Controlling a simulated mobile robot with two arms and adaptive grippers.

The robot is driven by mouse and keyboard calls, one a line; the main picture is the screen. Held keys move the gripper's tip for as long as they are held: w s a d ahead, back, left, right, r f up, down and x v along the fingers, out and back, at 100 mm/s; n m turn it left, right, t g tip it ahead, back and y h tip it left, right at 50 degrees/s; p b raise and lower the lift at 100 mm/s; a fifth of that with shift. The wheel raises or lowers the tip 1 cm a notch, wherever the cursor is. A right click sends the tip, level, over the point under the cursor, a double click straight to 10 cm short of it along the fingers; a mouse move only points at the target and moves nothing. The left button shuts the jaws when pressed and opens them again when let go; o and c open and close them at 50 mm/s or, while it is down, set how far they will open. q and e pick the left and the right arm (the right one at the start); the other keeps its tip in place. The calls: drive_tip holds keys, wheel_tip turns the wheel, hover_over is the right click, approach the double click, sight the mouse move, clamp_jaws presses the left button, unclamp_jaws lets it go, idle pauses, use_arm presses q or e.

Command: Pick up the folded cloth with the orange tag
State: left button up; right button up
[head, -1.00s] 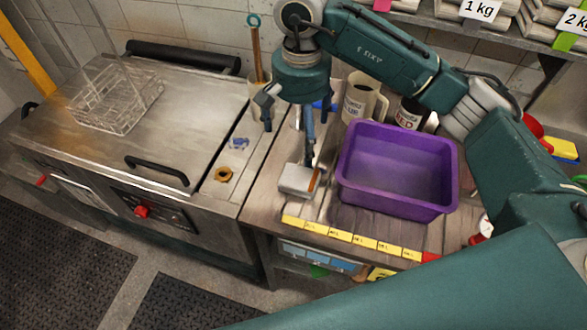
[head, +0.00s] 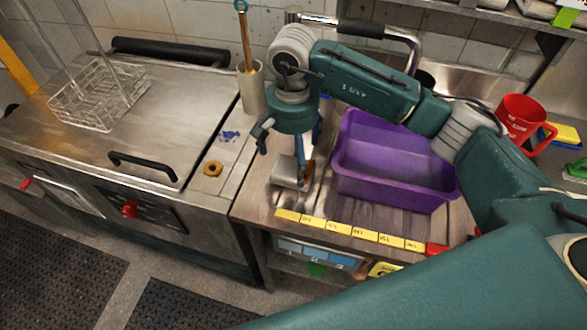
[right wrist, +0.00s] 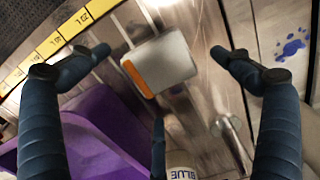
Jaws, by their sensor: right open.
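The folded cloth (head: 286,174) is a pale grey flat pad with an orange tag along its right side. It lies on the wooden-looking worktop, left of the purple tub. In the right wrist view the cloth (right wrist: 166,58) shows whole, with the orange tag (right wrist: 137,78) at its left edge. My right gripper (head: 286,158) points down over the cloth, open and empty. In the right wrist view its spread fingers (right wrist: 160,58) stand either side of the cloth, apart from it. One finger hides part of the cloth in the head view. My left gripper is out of view.
The purple tub (head: 395,190) stands close right of the cloth. A yellow marked strip (head: 340,229) runs along the front edge. A brass-coloured nut (head: 213,168) and a brush holder (head: 251,88) are left. A jar labelled BLUE (right wrist: 182,165) stands near the gripper. A red mug (head: 522,118) is at right.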

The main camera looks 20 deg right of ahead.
sight(294, 168)
drive_tip(key=shift+f, duration=0.3)
wheel_tip(294, 168, down, 4)
drive_tip(key=p, duration=0.2)
drive_tip(key=shift+d+r+p, duration=0.1)
drive_tip(key=shift+r+p, duration=0.1)
drive_tip(key=shift+p, duration=0.15)
drive_tip(key=shift+w+f, duration=0.1)
drive_tip(key=shift+f, duration=0.5)
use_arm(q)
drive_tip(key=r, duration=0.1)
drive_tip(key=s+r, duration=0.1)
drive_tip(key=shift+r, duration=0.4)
use_arm(e)
drive_tip(key=c, duration=1.4)
